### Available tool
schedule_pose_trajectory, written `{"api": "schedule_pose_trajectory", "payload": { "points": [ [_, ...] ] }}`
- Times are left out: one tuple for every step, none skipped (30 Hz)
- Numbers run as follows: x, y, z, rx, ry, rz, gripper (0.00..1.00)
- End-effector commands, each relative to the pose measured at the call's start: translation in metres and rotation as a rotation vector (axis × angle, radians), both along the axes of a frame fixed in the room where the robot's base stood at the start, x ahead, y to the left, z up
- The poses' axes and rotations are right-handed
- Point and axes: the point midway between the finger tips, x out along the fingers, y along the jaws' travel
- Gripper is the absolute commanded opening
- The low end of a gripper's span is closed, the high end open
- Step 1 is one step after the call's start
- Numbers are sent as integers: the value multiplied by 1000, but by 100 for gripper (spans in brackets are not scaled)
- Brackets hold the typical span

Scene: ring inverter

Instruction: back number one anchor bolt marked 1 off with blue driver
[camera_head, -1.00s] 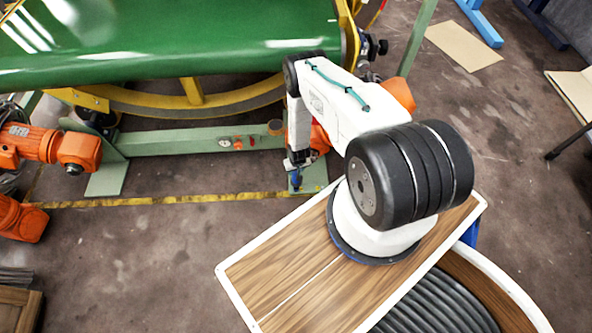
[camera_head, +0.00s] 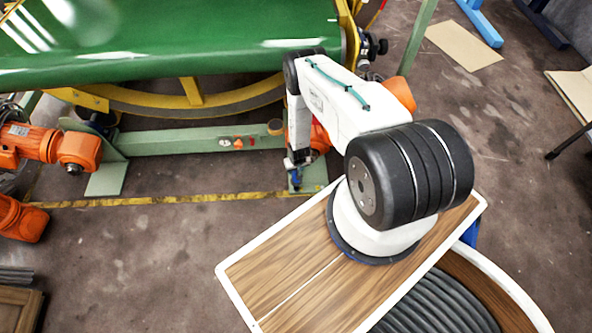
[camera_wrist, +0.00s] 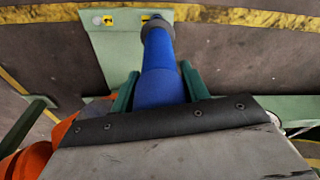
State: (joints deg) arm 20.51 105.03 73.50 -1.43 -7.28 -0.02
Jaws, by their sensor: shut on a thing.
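My gripper (camera_wrist: 157,88) is shut on the blue driver (camera_wrist: 158,65), its green fingers on either side of the handle. The driver's grey socket end (camera_wrist: 156,27) points away from my wrist and overlaps the green foot plate (camera_wrist: 117,50) near its far edge. In the head view the driver (camera_head: 296,181) hangs down over the foot plate (camera_head: 315,177). One bolt with a yellow label (camera_wrist: 108,20) shows to the left of the socket. Another yellow label (camera_wrist: 147,17) is right by the socket. The numbers are too small to read, and any bolt under the socket is hidden.
A green beam (camera_head: 185,143) and yellow ring frame (camera_head: 240,98) stand behind the foot plate. An orange motor (camera_head: 320,138) is close beside my gripper.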

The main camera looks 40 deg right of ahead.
Motion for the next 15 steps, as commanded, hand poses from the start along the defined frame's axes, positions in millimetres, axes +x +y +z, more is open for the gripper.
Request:
{"api": "schedule_pose_trajectory", "payload": {
  "points": [
    [1,0,4,-1,-2,0,12],
    [1,0,5,-1,-2,0,12],
    [1,0,7,0,-1,0,12],
    [1,0,9,0,-1,0,12],
    [1,0,11,0,-1,0,12],
    [2,0,13,-1,-2,0,12],
    [2,0,15,-1,-2,0,12],
    [1,0,16,0,-1,0,12],
    [1,0,18,0,-1,0,12],
    [1,0,20,0,-1,0,12],
    [1,0,22,0,-1,0,12],
    [2,0,24,-1,-2,0,12],
    [2,0,26,-1,-2,0,12],
    [2,0,27,0,-1,0,12],
    [1,0,29,0,-1,0,12]
  ]
}}
